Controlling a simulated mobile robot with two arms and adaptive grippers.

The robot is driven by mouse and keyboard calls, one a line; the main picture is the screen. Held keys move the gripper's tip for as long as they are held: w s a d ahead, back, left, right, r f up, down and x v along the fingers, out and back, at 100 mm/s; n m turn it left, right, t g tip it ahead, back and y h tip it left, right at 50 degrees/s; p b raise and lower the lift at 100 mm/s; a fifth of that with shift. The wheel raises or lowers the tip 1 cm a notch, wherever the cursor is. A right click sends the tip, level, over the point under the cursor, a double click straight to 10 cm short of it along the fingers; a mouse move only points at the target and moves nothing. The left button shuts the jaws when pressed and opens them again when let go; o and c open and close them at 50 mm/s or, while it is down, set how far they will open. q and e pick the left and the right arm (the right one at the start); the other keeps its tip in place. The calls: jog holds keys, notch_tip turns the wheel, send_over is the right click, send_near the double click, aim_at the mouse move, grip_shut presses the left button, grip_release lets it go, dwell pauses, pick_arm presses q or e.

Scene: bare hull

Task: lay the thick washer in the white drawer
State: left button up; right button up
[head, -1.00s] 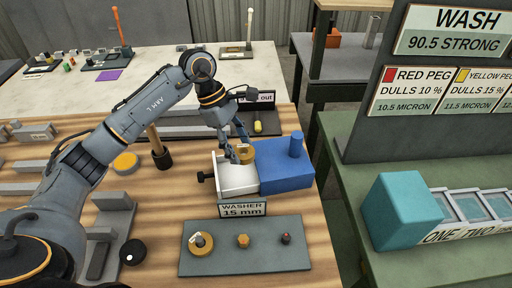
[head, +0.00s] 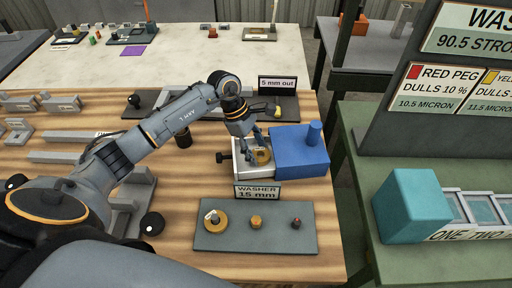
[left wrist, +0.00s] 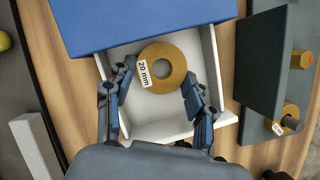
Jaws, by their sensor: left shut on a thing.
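The thick washer (head: 263,156) is a brass-coloured ring with a white "20 mm" label, clear in the left wrist view (left wrist: 177,62). My left gripper (head: 262,148) is shut on it, one finger on each side (left wrist: 160,73). The white drawer (head: 240,168) is pulled out of a blue housing (head: 300,158). The washer lies within the drawer's walls as seen from above, low at its housing end. In the left wrist view the drawer (left wrist: 212,62) shows bare floor below the washer; whether the washer touches the floor I cannot tell. My right gripper is not in view.
A "WASHER 15 mm" sign (head: 257,192) stands between. A dark knob (head: 222,158) sticks out of the drawer front.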

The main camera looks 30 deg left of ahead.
pick_arm(q)
jog(key=shift+f, duration=0.1)
jog(key=o, duration=1.3)
jog(key=shift+r, duration=0.25)
jog(key=b+v, duration=0.2)
jog(key=v, duration=0.9)
jog(key=shift+a+r, duration=0.25)
jog(key=shift+r, duration=0.1)
